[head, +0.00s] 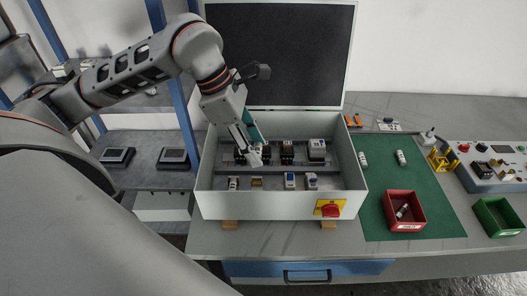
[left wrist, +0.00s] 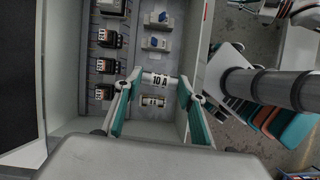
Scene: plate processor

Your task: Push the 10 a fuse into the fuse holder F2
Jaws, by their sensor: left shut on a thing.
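My left gripper (head: 257,157) hangs over the open grey cabinet (head: 335,190) in the head view. In the left wrist view its teal-backed fingers (left wrist: 157,84) are shut on a white cylindrical fuse marked 10 A (left wrist: 157,80), held crosswise between the tips. A tan fuse holder (head: 257,183) sits in the cabinet's front row, below and in front of the gripper. Another front-row part with a white, dark-marked body (left wrist: 153,100) shows beside the held fuse; it is at the row's left end (head: 233,183). The holder labels are too small to read.
Two blue-and-white modules (head: 290,180) stand right of the tan holder. Dark contactors (head: 287,152) line the rear row. A red switch (head: 331,210) is on the front wall. Loose fuses (head: 401,158) and a red bin (head: 404,195) are on the green mat (head: 380,190).

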